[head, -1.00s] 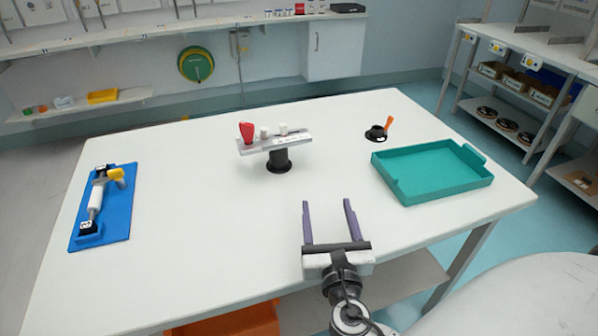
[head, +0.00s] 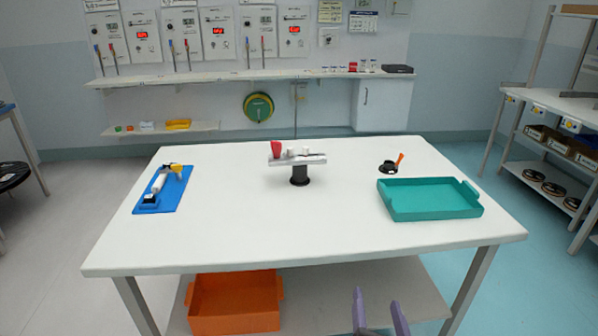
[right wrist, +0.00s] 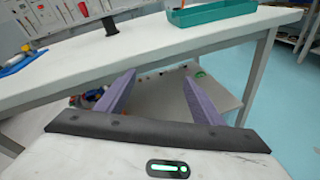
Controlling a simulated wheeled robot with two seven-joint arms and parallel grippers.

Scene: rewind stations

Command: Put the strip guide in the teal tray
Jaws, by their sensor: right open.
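The teal tray (head: 428,213) stands at the right side of the white table (head: 300,235) and looks empty. A grey bar piece (head: 312,159) with a red knob (head: 277,148) and small white posts sits on a black round stand (head: 300,176) in the middle; it looks like the strip guide, though its details are small. My right gripper (head: 378,297) is open and empty, below and in front of the table's front edge, well apart from both. The right wrist view shows its purple fingers (right wrist: 158,82) spread, with the tray (right wrist: 212,14) above them. My left gripper is out of view.
A blue board (head: 178,200) with a white roller and yellow handle lies at the table's left. A black holder (head: 388,169) with an orange handle stands behind the tray. An orange bin (head: 235,305) is on the lower shelf. The table's front middle is clear.

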